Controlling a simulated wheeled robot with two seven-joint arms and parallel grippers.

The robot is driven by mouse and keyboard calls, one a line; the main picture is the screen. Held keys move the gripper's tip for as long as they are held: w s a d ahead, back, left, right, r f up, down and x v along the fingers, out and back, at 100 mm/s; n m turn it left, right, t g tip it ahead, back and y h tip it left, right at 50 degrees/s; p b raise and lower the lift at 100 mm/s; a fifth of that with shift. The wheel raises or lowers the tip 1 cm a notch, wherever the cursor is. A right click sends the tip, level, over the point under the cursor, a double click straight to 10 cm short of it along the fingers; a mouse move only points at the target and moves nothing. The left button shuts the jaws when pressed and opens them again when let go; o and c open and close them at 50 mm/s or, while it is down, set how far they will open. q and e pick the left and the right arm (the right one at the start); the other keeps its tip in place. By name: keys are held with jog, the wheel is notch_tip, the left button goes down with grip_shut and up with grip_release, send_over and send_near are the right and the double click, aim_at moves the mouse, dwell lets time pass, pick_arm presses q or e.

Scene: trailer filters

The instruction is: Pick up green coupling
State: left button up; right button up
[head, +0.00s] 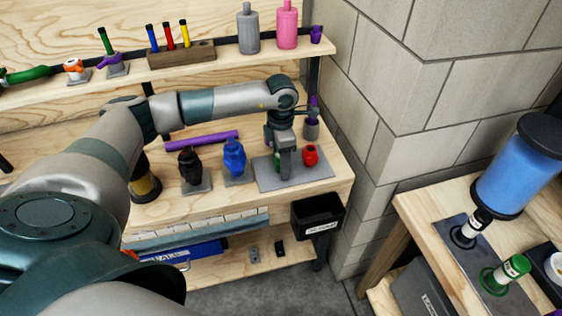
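The green coupling (278,161) stands on a grey plate (310,178) on the bench, with only a small green part showing behind my gripper. My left gripper (284,165) points down at this plate, its fingers in front of the green coupling. I cannot tell whether the fingers touch the coupling, or whether they are open or shut. A red coupling (310,154) stands just right of the gripper on the same plate. My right gripper is not in view.
A blue coupling (235,157) and a black coupling (190,165) stand to the left. A purple bar (202,140) lies behind them. A black bin (317,218) hangs at the front edge. A block wall (400,100) rises to the right, beside another table with a blue filter (517,170).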

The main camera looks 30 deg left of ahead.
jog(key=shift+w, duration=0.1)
pick_arm(q)
jog(key=c, duration=1.1)
jog(key=shift+r, duration=0.15)
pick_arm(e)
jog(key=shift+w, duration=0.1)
